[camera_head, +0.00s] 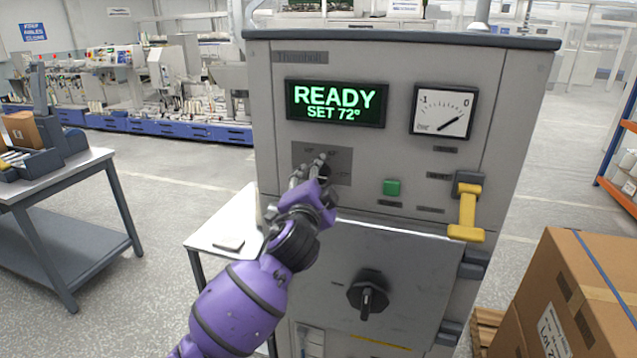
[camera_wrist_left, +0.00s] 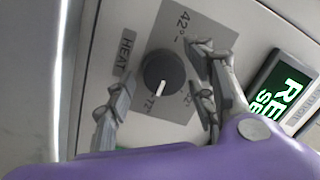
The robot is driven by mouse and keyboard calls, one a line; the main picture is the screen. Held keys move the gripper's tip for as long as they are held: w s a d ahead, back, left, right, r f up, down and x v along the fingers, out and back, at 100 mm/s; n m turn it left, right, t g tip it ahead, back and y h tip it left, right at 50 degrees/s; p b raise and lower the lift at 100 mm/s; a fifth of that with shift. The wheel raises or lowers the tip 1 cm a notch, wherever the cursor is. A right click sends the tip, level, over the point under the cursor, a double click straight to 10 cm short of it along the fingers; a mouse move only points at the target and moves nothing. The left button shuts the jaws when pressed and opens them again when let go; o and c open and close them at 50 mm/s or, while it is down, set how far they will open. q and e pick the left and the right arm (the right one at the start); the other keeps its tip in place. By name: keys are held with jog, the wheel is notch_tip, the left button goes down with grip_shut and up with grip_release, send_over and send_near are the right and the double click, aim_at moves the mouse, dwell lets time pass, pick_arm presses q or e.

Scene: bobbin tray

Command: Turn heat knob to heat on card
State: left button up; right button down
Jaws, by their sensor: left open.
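The heat knob (camera_wrist_left: 163,72) is a round dark dial on a grey plate (camera_wrist_left: 195,28) with a HEAT label. Its white pointer line aims toward the 72 mark in the left wrist view. My left gripper (camera_head: 318,170) is at the plate on the machine's front panel. In the left wrist view its open fingers (camera_wrist_left: 160,93) lie to either side of the knob, with visible gaps. The gripper hides most of the knob in the head view. The display (camera_head: 336,103) reads READY, SET 72°. I cannot identify a readable heat card.
Beside the plate are a green button (camera_head: 392,187), a gauge (camera_head: 441,111) and a yellow handle (camera_head: 467,212). A black rotary handle (camera_head: 368,295) sticks out below. A cardboard box (camera_head: 567,300) stands at right, and a white side table (camera_head: 222,235) at left.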

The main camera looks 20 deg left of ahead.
pick_arm(q)
jog(key=s+d, duration=0.1)
jog(key=s, duration=1.1)
jog(key=shift+d, duration=0.15)
